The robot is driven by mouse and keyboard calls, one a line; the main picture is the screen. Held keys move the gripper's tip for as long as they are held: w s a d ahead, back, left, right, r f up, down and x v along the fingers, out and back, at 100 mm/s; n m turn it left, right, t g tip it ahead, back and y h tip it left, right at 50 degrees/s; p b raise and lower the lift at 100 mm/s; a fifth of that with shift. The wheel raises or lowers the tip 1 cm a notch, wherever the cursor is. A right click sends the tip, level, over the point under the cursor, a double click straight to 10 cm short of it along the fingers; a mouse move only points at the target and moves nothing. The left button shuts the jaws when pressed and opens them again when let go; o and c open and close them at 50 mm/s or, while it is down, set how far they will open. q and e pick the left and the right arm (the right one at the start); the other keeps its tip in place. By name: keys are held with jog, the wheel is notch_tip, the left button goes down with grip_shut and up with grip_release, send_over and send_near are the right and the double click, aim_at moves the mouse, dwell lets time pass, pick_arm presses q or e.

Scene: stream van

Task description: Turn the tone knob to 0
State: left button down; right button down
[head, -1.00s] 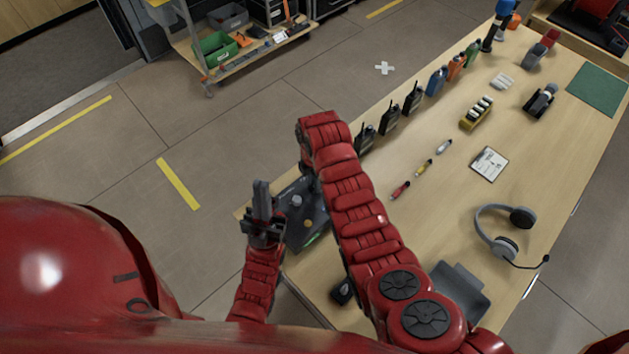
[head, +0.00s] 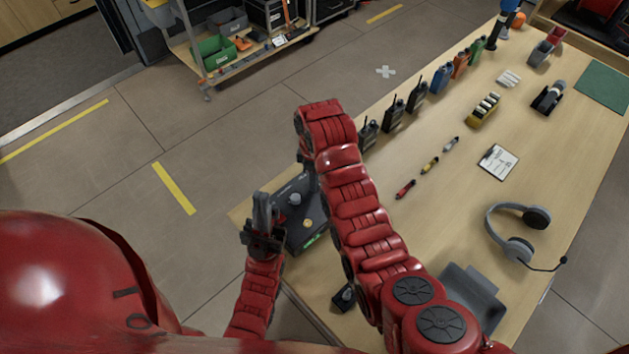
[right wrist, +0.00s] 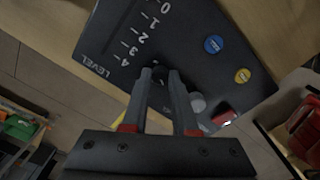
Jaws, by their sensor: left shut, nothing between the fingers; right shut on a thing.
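A dark control box (head: 300,235) stands at the near left corner of the table. In the right wrist view its panel (right wrist: 115,20) shows a LEVEL scale with 0 to 4, a blue button (right wrist: 214,44) and a yellow button (right wrist: 243,75). A grey round knob (right wrist: 197,103) shows beside my right finger; no TONE label is readable. My right gripper (right wrist: 166,76) is shut on a small control near the scale's high end, mostly hidden by the fingers. In the head view my forearm hides it. My left gripper (head: 262,207) is shut and empty, left of the box.
Several radios (head: 393,115) stand along the table's far left edge. Coloured markers (head: 429,166), a headset (head: 519,232) and a grey tray (head: 470,295) lie right of my right arm. Open floor is left of the table.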

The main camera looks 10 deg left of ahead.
jog(key=m, duration=0.6)
jog(key=shift+m, duration=0.3)
jog(key=m, duration=0.6)
dwell(0.4)
jog(key=c, duration=0.7)
grip_release()
